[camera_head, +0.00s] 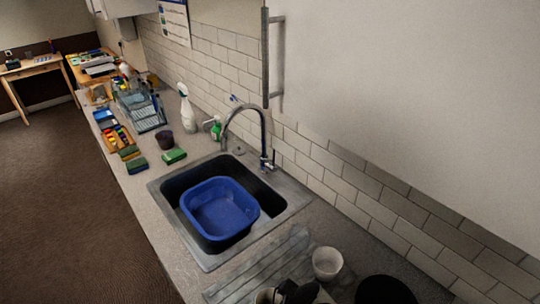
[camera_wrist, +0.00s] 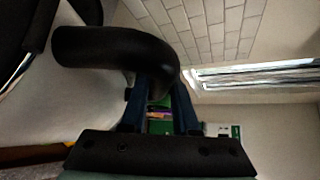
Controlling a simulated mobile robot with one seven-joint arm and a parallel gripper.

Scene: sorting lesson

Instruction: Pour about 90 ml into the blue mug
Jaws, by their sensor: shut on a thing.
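In the wrist view my gripper (camera_wrist: 160,92) is shut on a thick, curved black handle (camera_wrist: 105,48). The vessel it belongs to is mostly out of view, so its contents and tilt cannot be told. In the head view a small dark purplish cup (camera_head: 165,140) stands on the counter beyond the sink. I cannot tell whether it is the blue mug; no plainly blue mug shows. A white cup (camera_head: 327,263) stands on the near drainboard. Dark shapes at the bottom edge are cut off, and my gripper cannot be made out clearly there.
A blue basin (camera_head: 220,208) sits in the sink under the tap (camera_head: 262,130). A spray bottle (camera_head: 187,108), green sponges (camera_head: 174,156) and a dish rack (camera_head: 140,105) stand beyond. A tiled wall (camera_head: 330,165) and a white cupboard (camera_head: 400,90) bound the right side.

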